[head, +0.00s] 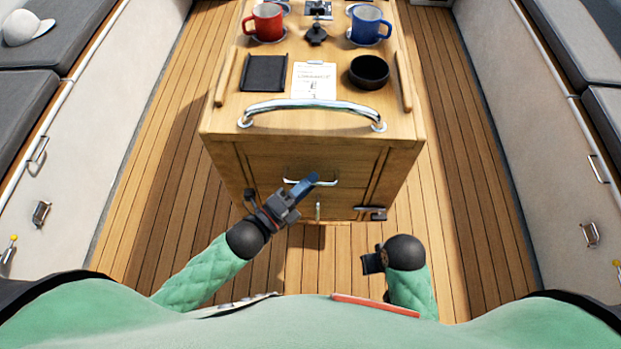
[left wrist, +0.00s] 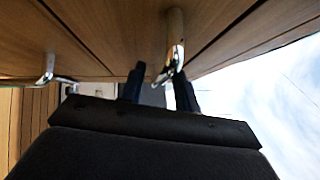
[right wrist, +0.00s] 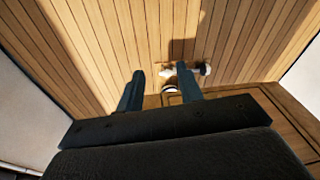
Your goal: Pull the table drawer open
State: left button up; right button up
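The wooden table (head: 230,131) has a drawer in its front with a chrome bar handle (head: 328,183). The drawer front looks flush with the table. My left gripper (head: 306,184) is at this handle. In the left wrist view its two fingers (left wrist: 159,90) are apart, and the handle (left wrist: 175,48) shows at the gap, close to the right-hand finger. I cannot tell whether they touch. In the head view the fingers hide part of the handle. My right gripper (head: 372,262) is low, in front of the table; the right wrist view shows its fingers (right wrist: 160,90) apart with nothing between them.
A big chrome rail (head: 310,105) crosses the table's near edge. Below the drawer are a small upright handle (head: 317,211) and a dark latch (head: 371,213). Red (head: 267,22) and blue mugs (head: 368,25) and a black bowl (head: 369,71) stand on top. The plank floor (head: 460,200) is clear.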

pick_arm(q)
jog(key=shift+w+d+r, duration=0.1)
jog(key=shift+w+d, duration=0.2)
jog(key=shift+d, duration=0.05)
pick_arm(e)
jog(key=shift+a+f, duration=0.1)
jog(key=shift+f, duration=0.45)
pick_arm(q)
grip_shut()
